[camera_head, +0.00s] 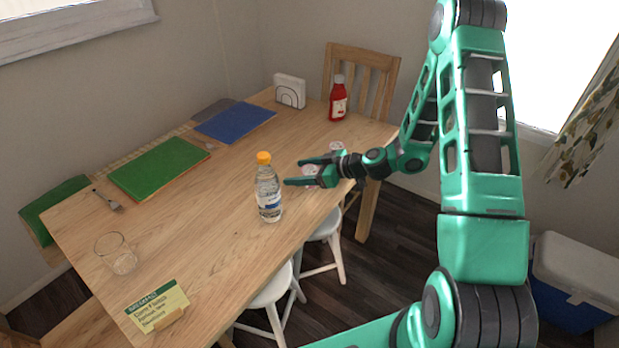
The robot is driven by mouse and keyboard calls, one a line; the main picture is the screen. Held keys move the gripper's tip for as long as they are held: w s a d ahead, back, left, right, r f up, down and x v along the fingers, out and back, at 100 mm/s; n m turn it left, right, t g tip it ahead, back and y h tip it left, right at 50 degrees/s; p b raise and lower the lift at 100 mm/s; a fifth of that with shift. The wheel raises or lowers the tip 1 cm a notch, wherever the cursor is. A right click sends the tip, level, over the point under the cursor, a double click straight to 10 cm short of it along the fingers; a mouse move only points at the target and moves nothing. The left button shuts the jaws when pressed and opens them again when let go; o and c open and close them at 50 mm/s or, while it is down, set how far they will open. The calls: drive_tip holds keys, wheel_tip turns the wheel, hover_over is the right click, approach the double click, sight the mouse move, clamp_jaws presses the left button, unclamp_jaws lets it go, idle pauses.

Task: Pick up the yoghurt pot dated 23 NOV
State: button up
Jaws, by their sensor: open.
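Two small whitish pots show near the right side of the wooden table. One pot (337,146) stands just behind my gripper. The other pot (310,169) shows between and beyond my gripper's fingers and is partly hidden by them. I cannot read a date on either pot, so I cannot tell which is the 23 NOV one. My gripper (293,172) is open, its fingers pointing left over the table; I cannot tell whether it touches a pot.
A water bottle with an orange cap (268,190) stands just left of my fingertips. A red sauce bottle (338,100) and a napkin holder (290,91) are at the back. A glass (117,254) and a card (158,307) are at the front left. The table's middle is clear.

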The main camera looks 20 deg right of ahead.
drive_tip(key=c, duration=1.2)
drive_tip(key=shift+r, duration=0.1)
